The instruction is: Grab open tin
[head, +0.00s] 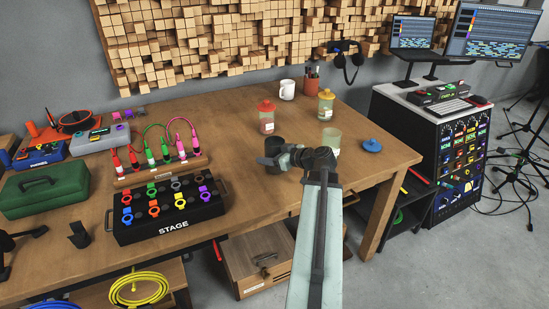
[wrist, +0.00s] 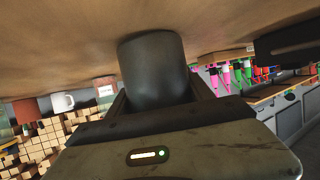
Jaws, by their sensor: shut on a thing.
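A dark grey cylindrical tin (wrist: 155,70) stands between my jaws in the wrist view, where the picture is upside down. My gripper (head: 273,160) is shut on the tin near the front right part of the wooden table (head: 240,125). The tin also shows in the head view (head: 272,146), partly hidden by the gripper. It appears upright, with its end against or very near the tabletop. Its opening cannot be made out.
A lidless glass jar (head: 331,141) and a loose blue lid (head: 372,145) lie right of my gripper. Behind are a red-lidded jar (head: 266,117), a yellow-lidded jar (head: 326,104) and a white mug (head: 287,89). The STAGE box (head: 172,229) stands left.

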